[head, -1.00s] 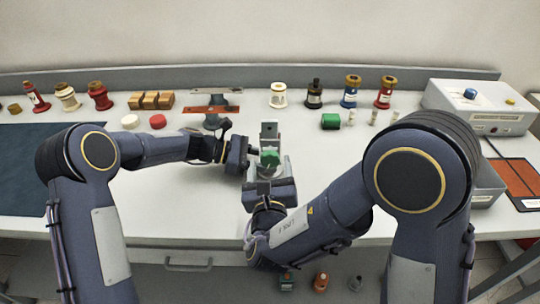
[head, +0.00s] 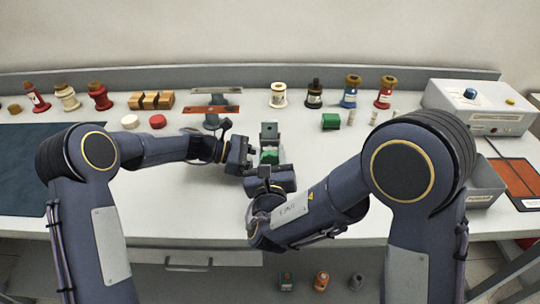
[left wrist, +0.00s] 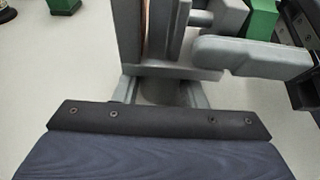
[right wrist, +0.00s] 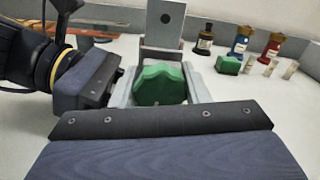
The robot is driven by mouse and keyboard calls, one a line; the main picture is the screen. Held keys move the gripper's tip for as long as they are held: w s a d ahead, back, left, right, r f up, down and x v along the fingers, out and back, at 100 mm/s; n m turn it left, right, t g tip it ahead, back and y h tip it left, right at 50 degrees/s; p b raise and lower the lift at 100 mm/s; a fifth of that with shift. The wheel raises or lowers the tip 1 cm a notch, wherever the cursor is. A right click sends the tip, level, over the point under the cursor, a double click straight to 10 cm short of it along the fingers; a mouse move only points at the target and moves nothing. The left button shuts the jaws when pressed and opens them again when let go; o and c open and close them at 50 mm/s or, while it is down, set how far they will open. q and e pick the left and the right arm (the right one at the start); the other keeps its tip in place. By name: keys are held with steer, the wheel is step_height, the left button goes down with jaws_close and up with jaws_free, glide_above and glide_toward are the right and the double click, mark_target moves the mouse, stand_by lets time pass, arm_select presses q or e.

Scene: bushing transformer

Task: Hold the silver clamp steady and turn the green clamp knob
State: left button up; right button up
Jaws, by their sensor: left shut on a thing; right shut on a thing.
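The silver clamp (head: 269,131) stands upright mid-table, its tall plate also in the right wrist view (right wrist: 163,22). My left gripper (head: 254,158) reaches it from the left and is shut on its grey body (left wrist: 172,71), as the left wrist view shows. The green clamp knob (head: 269,156) is on the clamp's near side. My right gripper (head: 268,168) comes from the front and is shut on the knob (right wrist: 160,85), a finger on either side. The gripper partly hides the knob in the head view. The knob's exact angle is hard to tell.
A post with orange-brown bars (head: 211,110) stands behind my left gripper. Bushings line the back, including a blue one (head: 350,92), with a green block (head: 331,121) in front. A white instrument box (head: 480,107) is at right.

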steer(key=shift+m, duration=1.5)
steer(key=o, duration=1)
steer(key=s, duration=1.2)
